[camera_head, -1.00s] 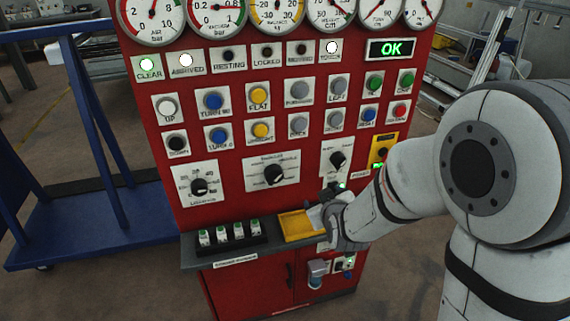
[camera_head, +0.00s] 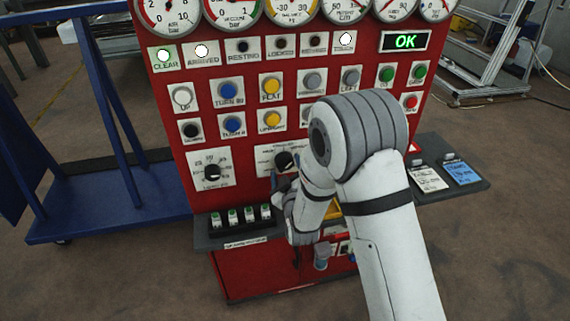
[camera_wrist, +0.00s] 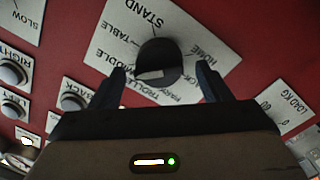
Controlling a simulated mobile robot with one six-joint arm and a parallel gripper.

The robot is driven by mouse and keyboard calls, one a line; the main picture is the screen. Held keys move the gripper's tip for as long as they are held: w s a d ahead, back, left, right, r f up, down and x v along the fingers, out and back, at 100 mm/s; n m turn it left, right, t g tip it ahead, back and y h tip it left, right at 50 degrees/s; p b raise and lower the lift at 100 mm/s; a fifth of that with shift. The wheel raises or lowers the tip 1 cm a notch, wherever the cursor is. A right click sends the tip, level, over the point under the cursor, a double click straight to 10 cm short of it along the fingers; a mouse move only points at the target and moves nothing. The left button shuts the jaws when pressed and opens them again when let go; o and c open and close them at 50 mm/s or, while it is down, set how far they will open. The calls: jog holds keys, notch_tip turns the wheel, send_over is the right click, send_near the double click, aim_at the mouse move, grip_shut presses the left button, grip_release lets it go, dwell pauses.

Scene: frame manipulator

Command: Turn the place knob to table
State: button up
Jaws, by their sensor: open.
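The place knob (camera_wrist: 159,62) is black and round, on a white label plate (camera_wrist: 190,22). The plate's words, seen tilted and inverted, include STAND, TABLE, MIDDLE, TROLLEY, PARK and HOME. A pale patch shows on the knob's lower left; I cannot tell which word it is set to. My gripper (camera_wrist: 164,84) is open, with one finger on each side of the knob's lower part and gaps visible between.
Other knobs and several buttons surround it, including the load knob (camera_head: 212,172) to the left. A blue trolley (camera_head: 100,205) stands at left.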

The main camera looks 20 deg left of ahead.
jog(key=shift+w+a, duration=0.3)
jog(key=shift+w, duration=0.3)
jog(key=c, duration=0.9)
jog(key=shift+c, duration=0.2)
jog(key=shift+f+b, duration=0.2)
jog(key=shift+b, duration=0.4)
